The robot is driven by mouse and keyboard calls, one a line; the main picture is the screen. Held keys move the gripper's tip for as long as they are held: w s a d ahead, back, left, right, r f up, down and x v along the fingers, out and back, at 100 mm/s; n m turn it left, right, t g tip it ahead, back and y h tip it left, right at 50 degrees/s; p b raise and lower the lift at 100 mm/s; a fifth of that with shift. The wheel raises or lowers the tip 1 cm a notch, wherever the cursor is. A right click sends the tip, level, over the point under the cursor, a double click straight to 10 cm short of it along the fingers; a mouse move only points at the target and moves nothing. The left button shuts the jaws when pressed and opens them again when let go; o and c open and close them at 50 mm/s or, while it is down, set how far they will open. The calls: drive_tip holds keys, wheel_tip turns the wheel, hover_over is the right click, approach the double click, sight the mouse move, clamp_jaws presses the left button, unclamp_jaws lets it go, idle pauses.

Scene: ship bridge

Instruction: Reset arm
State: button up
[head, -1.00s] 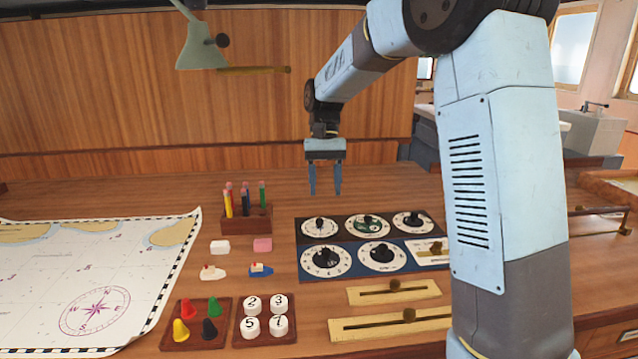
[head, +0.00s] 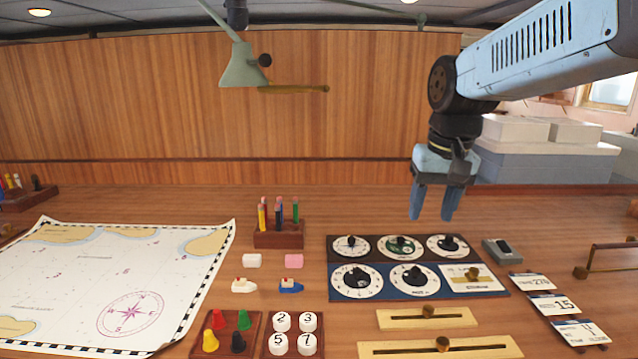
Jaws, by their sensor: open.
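My gripper (head: 432,217) hangs in the air at the right of the head view, fingers pointing down and apart, with nothing between them. It is above the back of the wooden desk, over and behind the panel of dials (head: 415,268). My arm (head: 535,55) reaches in from the upper right. The gripper touches nothing that I can see.
A chart (head: 105,290) lies at left. A pen holder (head: 279,236), two erasers, two toy boats, a tray of coloured pawns (head: 226,335) and numbered pieces (head: 293,335) stand mid-desk. Brass sliders (head: 428,318) and number cards (head: 557,305) are at right. A lamp (head: 243,65) hangs above.

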drive_tip(key=s+d+f+t, duration=0.2)
drive_tip(key=s+d+t, duration=0.1)
drive_tip(key=s, duration=0.6)
drive_tip(key=shift+s+d+t, duration=0.3)
drive_tip(key=shift+s+d, duration=0.05)
drive_tip(key=shift+s, duration=0.05)
